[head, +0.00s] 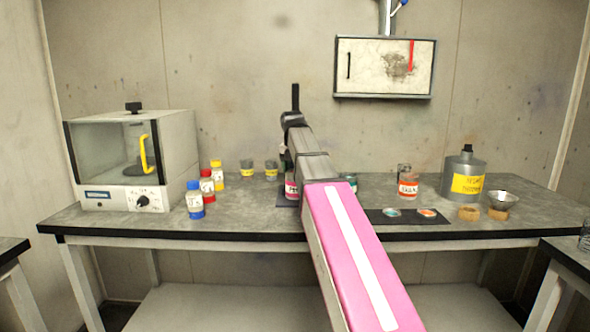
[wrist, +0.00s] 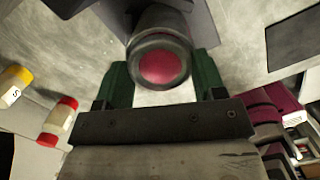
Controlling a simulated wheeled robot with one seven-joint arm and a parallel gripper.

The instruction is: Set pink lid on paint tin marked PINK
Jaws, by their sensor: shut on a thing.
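My gripper (wrist: 163,70) points down with its two green fingers shut on the pink lid (wrist: 164,68), a pink disc with a dark grey rim. The paint tin with a pink label (head: 291,188) stands on the bench below the end of my arm in the head view. It is partly hidden by the arm, and its lettering is unreadable. In the wrist view the lid lies over or close to the tin's top. I cannot tell whether they touch. In the head view the fingers and lid are not clear.
A teal lid (head: 393,212) and an orange lid (head: 428,213) lie on a dark mat (head: 375,217). Blue (head: 194,200), red (head: 207,187) and yellow (head: 217,175) bottles stand left. A grey can (head: 463,176) stands right.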

